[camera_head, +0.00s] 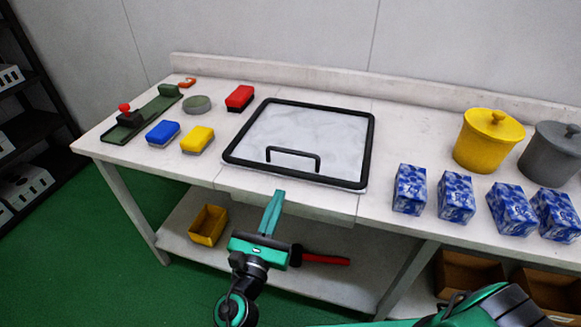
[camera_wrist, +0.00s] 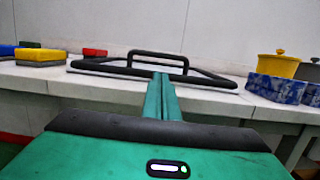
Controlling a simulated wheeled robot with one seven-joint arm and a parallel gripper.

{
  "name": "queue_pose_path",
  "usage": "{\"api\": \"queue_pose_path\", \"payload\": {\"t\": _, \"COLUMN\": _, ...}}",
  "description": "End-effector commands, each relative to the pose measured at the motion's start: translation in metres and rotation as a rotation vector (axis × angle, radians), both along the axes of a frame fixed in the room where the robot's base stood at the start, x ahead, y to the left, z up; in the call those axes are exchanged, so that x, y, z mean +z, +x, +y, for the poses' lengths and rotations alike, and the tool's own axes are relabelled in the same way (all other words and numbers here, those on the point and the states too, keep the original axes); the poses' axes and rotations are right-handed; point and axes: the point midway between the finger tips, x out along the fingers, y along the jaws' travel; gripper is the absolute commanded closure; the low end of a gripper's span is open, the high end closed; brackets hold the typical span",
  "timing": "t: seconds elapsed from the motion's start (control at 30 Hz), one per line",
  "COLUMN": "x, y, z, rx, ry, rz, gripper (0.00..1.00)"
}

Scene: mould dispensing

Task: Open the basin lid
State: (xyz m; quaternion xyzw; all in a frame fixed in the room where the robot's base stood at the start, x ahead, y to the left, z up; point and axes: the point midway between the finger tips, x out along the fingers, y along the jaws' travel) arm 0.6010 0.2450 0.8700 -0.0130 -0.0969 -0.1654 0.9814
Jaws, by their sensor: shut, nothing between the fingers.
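The basin lid (camera_head: 325,135) is a flat pale marbled panel with a black frame, lying closed on the table. Its black bar handle (camera_head: 293,151) stands up near the lid's front edge. In the wrist view the lid frame (camera_wrist: 105,69) and the handle (camera_wrist: 158,55) show ahead, beyond my fingertips. My gripper (camera_head: 277,195) is green, with its fingers shut together and empty. It is in front of the table's front edge, a little to the left of and short of the handle, not touching it. The fingers also show in the wrist view (camera_wrist: 161,80).
Yellow (camera_head: 197,139), blue (camera_head: 163,133) and red (camera_head: 240,98) blocks lie left of the lid. Several blue-patterned boxes (camera_head: 410,189) and a yellow pot (camera_head: 488,141) stand to the right. A yellow bin (camera_head: 208,225) sits on the lower shelf.

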Motion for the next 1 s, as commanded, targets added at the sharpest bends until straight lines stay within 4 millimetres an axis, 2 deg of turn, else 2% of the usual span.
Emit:
{"api": "queue_pose_path", "payload": {"t": 0.17, "x": 0.004, "y": 0.02, "z": -0.014, "rx": -0.015, "ry": -0.001, "rz": -0.001, "gripper": 1.0}}
{"api": "queue_pose_path", "payload": {"t": 0.33, "x": 0.01, "y": 0.048, "z": -0.028, "rx": -0.024, "ry": -0.001, "rz": -0.002, "gripper": 1.0}}
{"api": "queue_pose_path", "payload": {"t": 0.6, "x": 0.017, "y": 0.084, "z": -0.042, "rx": -0.024, "ry": -0.001, "rz": -0.001, "gripper": 1.0}}
{"api": "queue_pose_path", "payload": {"t": 0.8, "x": 0.019, "y": 0.094, "z": -0.046, "rx": -0.023, "ry": -0.001, "rz": 0.0, "gripper": 1.0}}
{"api": "queue_pose_path", "payload": {"t": 1.0, "x": 0.019, "y": 0.095, "z": -0.046, "rx": -0.021, "ry": 0.0, "rz": 0.0, "gripper": 1.0}}
